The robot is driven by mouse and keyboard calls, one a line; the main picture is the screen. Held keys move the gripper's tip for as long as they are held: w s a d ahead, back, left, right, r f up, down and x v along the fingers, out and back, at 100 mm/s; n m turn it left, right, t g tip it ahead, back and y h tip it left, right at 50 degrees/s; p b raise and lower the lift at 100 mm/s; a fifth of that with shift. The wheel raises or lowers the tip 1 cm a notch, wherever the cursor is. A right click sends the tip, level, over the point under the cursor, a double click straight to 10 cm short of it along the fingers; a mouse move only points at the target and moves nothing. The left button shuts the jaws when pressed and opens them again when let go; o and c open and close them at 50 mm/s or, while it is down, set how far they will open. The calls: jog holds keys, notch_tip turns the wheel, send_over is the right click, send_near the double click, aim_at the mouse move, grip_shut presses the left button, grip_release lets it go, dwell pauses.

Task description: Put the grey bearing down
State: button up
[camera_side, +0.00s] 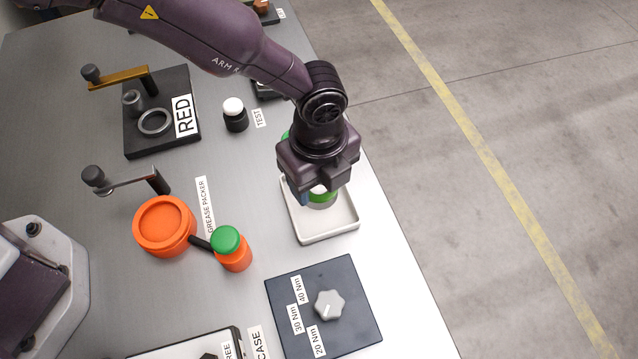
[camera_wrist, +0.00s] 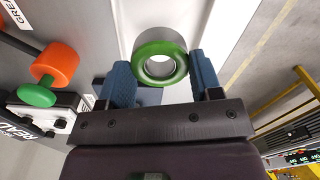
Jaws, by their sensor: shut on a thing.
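My gripper (camera_side: 318,196) points down over a white tray (camera_side: 329,236) at the table's right edge in the side view. It is shut on the grey bearing (camera_wrist: 160,64), a short ring with a green face. In the wrist view, the bearing sits between the blue fingers of my gripper (camera_wrist: 163,80). In the side view, the bearing (camera_side: 322,204) shows partly below the gripper, within the tray's outline. I cannot tell whether it touches the tray floor.
A dark torque panel (camera_side: 358,309) with a grey knob lies just in front of the tray. A black-and-white button (camera_side: 235,114) and the RED plate (camera_side: 161,94) are farther back.

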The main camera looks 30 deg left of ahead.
aim_at(319, 190)
jog(key=shift+f, duration=1.55)
jog(key=shift+f, duration=0.1)
jog(key=o, duration=0.8)
notch_tip(319, 190, up, 12)
jog(key=shift+r, duration=0.1)
